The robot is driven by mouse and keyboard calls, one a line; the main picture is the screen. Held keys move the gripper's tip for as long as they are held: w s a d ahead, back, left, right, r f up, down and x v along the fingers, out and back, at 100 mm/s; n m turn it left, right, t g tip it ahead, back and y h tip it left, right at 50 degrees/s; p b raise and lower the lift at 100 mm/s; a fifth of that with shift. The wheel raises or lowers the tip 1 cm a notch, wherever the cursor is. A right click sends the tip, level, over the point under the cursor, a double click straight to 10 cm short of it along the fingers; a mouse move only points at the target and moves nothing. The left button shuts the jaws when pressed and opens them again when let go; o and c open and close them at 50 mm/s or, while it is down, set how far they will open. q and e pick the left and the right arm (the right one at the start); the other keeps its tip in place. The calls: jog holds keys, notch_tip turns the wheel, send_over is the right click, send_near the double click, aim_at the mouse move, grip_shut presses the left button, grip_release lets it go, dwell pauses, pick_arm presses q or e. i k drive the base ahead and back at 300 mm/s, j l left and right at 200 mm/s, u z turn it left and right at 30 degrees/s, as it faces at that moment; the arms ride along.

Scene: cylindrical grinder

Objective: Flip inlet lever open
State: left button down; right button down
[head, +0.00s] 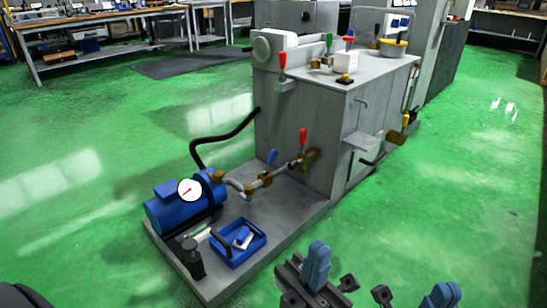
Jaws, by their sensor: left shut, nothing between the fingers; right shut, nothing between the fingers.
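A pipe (262,182) runs from the blue pump (187,203) to the grey grinder body (300,105). A blue lever (272,157) stands up, leaning a little, from a brass fitting on this pipe. A red lever (303,138) stands nearly upright farther along it, close to the grinder wall. I cannot tell which of them is the inlet lever. My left gripper (318,262) is shut and empty at the bottom, below and in front of the levers, apart from them. My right gripper (440,294) is shut at the bottom edge, farther right and partly cut off.
A round gauge (190,190) sits on the pump. A blue tray (239,244) with small items lies on the grey base plate (285,213). A black hose (225,137) arches behind. More levers stand on the grinder top. Green floor (460,190) is clear at right.

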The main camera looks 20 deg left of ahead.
aim_at(272, 155)
jog(key=j+z, duration=0.1)
jog(key=j, duration=2.2)
jog(key=j+z, duration=0.15)
jog(key=j, duration=1)
jog(key=i+j+z, duration=0.1)
jog(key=j+z, duration=0.2)
jog(key=j, duration=2.45)
jog(key=i+j, duration=0.15)
jog(key=j, duration=0.25)
jog(key=i+j+z, duration=0.1)
jog(key=j, duration=0.3)
jog(key=i+j, duration=0.2)
jog(key=j, duration=0.2)
jog(key=i+j+z, duration=0.1)
jog(key=j, duration=0.3)
jog(key=i+j, duration=0.15)
jog(key=j, duration=0.25)
jog(key=i+j, duration=0.3)
jog(key=i+l, duration=0.1)
jog(key=l, duration=0.25)
jog(key=i+l, duration=0.1)
jog(key=l, duration=0.25)
